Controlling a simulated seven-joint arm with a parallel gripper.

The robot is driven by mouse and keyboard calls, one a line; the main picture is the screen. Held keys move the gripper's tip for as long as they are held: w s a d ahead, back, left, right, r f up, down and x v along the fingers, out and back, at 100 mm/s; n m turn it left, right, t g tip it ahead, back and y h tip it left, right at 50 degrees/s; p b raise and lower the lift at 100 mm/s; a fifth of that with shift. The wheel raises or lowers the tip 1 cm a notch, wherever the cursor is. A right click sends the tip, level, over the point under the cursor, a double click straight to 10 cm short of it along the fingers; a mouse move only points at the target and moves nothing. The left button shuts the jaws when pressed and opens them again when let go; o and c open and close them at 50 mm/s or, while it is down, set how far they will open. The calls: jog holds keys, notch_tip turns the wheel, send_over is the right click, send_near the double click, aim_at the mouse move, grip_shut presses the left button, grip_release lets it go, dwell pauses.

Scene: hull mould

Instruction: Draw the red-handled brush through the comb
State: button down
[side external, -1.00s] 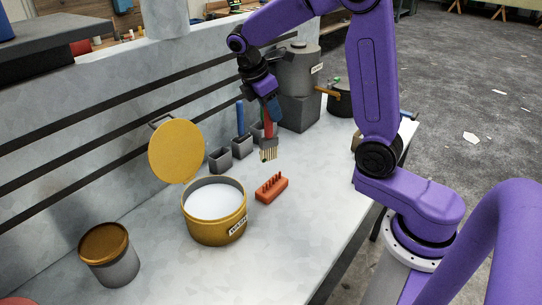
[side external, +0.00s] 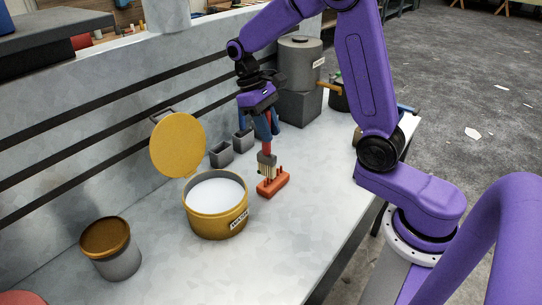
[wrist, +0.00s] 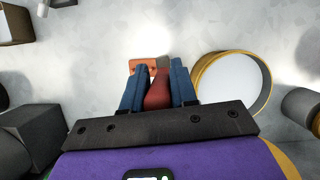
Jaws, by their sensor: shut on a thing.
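My gripper (side external: 264,128) is shut on the red-handled brush (side external: 266,162), which hangs bristles down. In the wrist view the red handle (wrist: 158,92) sits between the blue fingers of my gripper (wrist: 159,80). The comb (side external: 273,183) is an orange-red block with upright teeth, lying on the bench. The pale bristles are at the comb's left and middle part, at tooth height; I cannot tell whether they touch the teeth. In the wrist view the comb (wrist: 140,66) shows partly beyond the fingertips, the rest hidden by the brush and fingers.
A yellow-rimmed pot of white liquid (side external: 215,208) stands close left of the comb, its round lid (side external: 178,144) raised behind it. A brown-topped tin (side external: 110,249) is farther left. Small grey holders (side external: 221,154) stand along the back wall. The bench in front is clear.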

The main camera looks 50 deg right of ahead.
jog(key=shift+w+d+r+n+h, duration=0.2)
jog(key=shift+d+r+n+h, duration=0.1)
jog(key=shift+n, duration=0.6)
jog(key=w+d+r+n+t+h, duration=0.2)
jog(key=d+r+n+t+h, duration=0.15)
jog(key=n, duration=0.75)
jog(key=shift+g+y, duration=0.25)
jog(key=shift+w+d+f, duration=0.1)
jog(key=shift+d+f, duration=0.05)
jog(key=shift+f, duration=0.8)
jog(key=shift+w+d+f, duration=0.1)
jog(key=shift+d+f, duration=0.1)
jog(key=shift+f, duration=0.75)
jog(key=shift+d+f, duration=0.15)
jog(key=shift+f, duration=1.4)
jog(key=shift+s, duration=0.15)
jog(key=shift+s+r, duration=0.1)
jog(key=shift+s, duration=0.85)
